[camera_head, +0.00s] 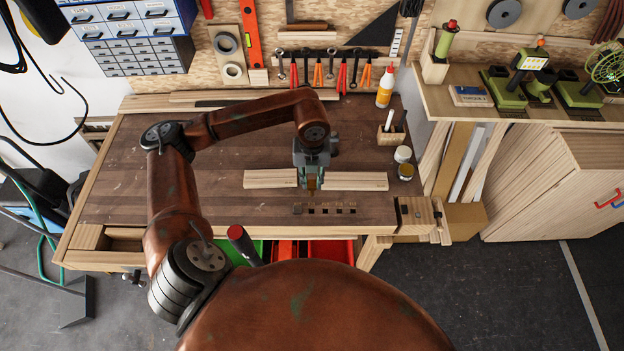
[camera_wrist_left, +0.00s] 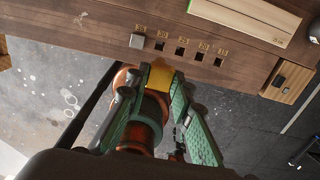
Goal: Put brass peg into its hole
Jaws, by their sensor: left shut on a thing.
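My left gripper (camera_head: 312,182) is shut on the brass peg, which shows as a yellow block between the green fingers in the left wrist view (camera_wrist_left: 161,76). In the head view it hangs over the bench, just behind the row of holes. A grey metal block (camera_wrist_left: 137,41) sits at one end of the row. The peg is apart from the holes. My right gripper is not in view.
A pale wooden bar (camera_head: 358,181) lies on the bench beside and behind my gripper. A wooden holder (camera_head: 390,136), a glue bottle (camera_head: 385,87) and small jars (camera_head: 405,171) stand at the right. The bench's left part is clear.

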